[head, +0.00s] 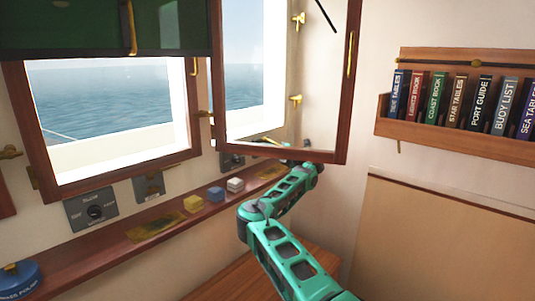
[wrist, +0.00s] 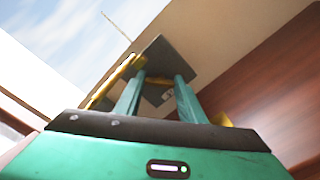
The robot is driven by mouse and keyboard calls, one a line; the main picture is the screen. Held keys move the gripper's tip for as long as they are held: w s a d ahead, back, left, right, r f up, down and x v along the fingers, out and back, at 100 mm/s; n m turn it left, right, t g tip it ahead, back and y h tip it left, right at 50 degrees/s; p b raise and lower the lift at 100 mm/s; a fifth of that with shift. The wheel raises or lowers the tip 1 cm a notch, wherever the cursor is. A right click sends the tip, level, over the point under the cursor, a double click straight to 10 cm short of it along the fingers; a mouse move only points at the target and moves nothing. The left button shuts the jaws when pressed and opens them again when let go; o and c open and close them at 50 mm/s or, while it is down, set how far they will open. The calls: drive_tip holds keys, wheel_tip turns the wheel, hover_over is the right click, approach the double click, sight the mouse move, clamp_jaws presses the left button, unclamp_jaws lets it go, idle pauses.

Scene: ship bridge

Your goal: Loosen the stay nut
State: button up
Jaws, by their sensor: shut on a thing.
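In the wrist view, my gripper (wrist: 160,85) has its two teal fingers with dark grey pads around a small brass part, which I take to be the stay nut (wrist: 157,80). The pads hide most of it, so its shape and how tight it sits cannot be told. A long brass bar, apparently the window stay (wrist: 112,80), runs slantwise just left of the fingers. In the head view, my arm reaches to the lower edge of the open window sash (head: 280,155). My gripper there is mostly hidden behind the sash's bottom rail.
A bookshelf (head: 450,138) hangs at right. The sash overhangs my wrist.

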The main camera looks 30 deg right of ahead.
drive_tip(key=shift+d+f, duration=0.1)
drive_tip(key=n, duration=1)
drive_tip(key=shift+f+n, duration=0.1)
drive_tip(key=shift+n, duration=0.2)
idle(0.3)
drive_tip(key=o, duration=0.9)
drive_tip(key=shift+c, duration=0.2)
drive_tip(key=shift+o, duration=0.9)
